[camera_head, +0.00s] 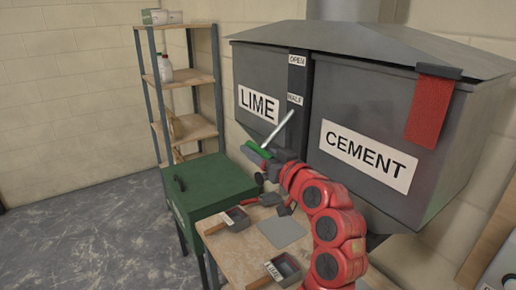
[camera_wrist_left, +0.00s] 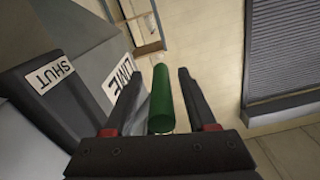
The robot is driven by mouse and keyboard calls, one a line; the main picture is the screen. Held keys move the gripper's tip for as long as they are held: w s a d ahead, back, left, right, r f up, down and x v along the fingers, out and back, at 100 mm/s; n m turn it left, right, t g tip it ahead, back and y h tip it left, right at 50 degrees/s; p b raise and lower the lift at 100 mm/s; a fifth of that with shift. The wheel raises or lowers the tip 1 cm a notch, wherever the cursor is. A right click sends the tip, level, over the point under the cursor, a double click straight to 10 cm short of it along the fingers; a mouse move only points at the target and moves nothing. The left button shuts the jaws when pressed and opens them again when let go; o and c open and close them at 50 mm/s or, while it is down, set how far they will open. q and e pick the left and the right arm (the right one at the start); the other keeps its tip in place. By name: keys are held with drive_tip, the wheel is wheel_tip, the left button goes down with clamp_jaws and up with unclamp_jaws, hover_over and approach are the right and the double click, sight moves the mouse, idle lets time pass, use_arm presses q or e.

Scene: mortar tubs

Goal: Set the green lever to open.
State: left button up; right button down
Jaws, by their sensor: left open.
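The lever is a pale metal rod (camera_head: 280,129) with a green grip (camera_head: 257,150), in front of the dark strip between the LIME and CEMENT bins. It slants down and left, its grip well below the OPEN label (camera_head: 297,60) and the HALF label (camera_head: 295,99). My left gripper (camera_head: 262,162) is at the grip. In the left wrist view the green grip (camera_wrist_left: 161,100) lies between the two open fingers, with a gap on each side. A SHUT label (camera_wrist_left: 49,74) shows there; in the head view that part is hidden behind my gripper.
The grey LIME bin (camera_head: 258,78) and CEMENT bin (camera_head: 370,120) stand close behind my gripper. A red cloth (camera_head: 430,108) hangs on the right bin. Below are a wooden table (camera_head: 235,250) with small tubs and a green box (camera_head: 205,185). A shelf (camera_head: 188,78) stands behind.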

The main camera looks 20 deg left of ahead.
use_arm(q)
drive_tip(key=shift+r, duration=0.1)
drive_tip(key=c, duration=0.9)
clamp_jaws()
idle(0.5)
